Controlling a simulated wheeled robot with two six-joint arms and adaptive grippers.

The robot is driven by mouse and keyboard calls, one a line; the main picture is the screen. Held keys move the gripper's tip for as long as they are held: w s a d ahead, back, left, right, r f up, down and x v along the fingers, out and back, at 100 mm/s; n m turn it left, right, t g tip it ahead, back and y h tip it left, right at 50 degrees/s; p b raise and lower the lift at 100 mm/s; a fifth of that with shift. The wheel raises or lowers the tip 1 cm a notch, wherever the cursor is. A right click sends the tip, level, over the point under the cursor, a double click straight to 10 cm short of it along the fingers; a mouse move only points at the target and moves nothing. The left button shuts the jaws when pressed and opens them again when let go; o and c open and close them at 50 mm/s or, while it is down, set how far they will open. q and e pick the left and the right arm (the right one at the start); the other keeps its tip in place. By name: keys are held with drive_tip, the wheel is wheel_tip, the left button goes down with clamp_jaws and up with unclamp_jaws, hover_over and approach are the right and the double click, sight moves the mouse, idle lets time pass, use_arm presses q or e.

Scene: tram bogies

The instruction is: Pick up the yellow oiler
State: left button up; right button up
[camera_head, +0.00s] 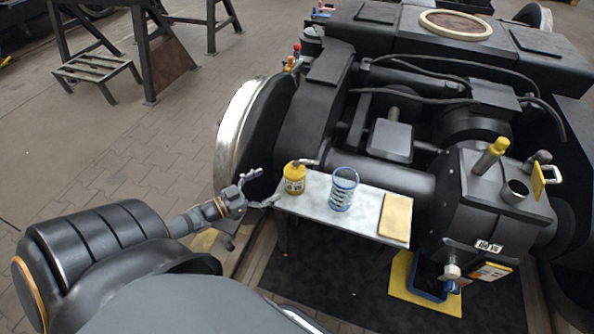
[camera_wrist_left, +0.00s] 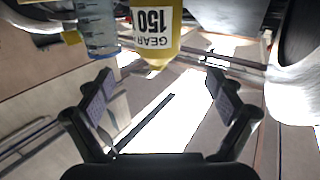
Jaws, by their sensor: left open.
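The yellow oiler (camera_head: 294,178), a small can with a label and a dark spout, stands upright at the left end of a light metal shelf (camera_head: 320,208). In the left wrist view the oiler (camera_wrist_left: 156,28) appears upside down, its label reading "GEAR 150". My left gripper (camera_head: 266,188) is open, just left of the oiler at the shelf's edge, with its fingers pointing toward it. In the left wrist view the oiler is beyond the spread, empty fingertips (camera_wrist_left: 160,82), apart from them. My right gripper is not in view.
A clear container with blue rings (camera_head: 342,188) stands right of the oiler; it also shows in the wrist view (camera_wrist_left: 97,28). A tan pad (camera_head: 396,217) lies at the shelf's right end. The black bogie frame and a wheel (camera_head: 240,125) rise close behind. Open floor lies left.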

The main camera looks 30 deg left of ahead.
sight(295, 170)
use_arm(q)
drive_tip(key=shift+w+d+r+h+b, duration=0.1)
drive_tip(key=shift+w+d+h+b, duration=0.1)
drive_tip(key=shift+w+b, duration=0.25)
drive_tip(key=shift+w+d+h+b, duration=0.2)
drive_tip(key=shift+w+b, duration=0.1)
drive_tip(key=shift+w, duration=0.15)
drive_tip(key=shift+b+x, duration=0.55)
drive_tip(key=shift+x, duration=0.7)
drive_tip(key=shift+w+r, duration=0.15)
drive_tip(key=shift+w, duration=0.1)
drive_tip(key=b+x, duration=0.1)
drive_tip(key=x, duration=0.1)
drive_tip(key=b+x, duration=0.2)
drive_tip(key=shift+w+d+f, duration=0.25)
drive_tip(key=shift+w+d, duration=0.05)
drive_tip(key=shift+w+r, duration=0.1)
drive_tip(key=shift+w, duration=0.1)
drive_tip(key=shift+r, duration=0.1)
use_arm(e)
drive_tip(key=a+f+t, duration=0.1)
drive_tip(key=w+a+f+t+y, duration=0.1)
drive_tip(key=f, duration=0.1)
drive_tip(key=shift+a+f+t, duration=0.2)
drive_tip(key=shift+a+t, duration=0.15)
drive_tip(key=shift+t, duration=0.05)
use_arm(q)
drive_tip(key=c, duration=1.7)
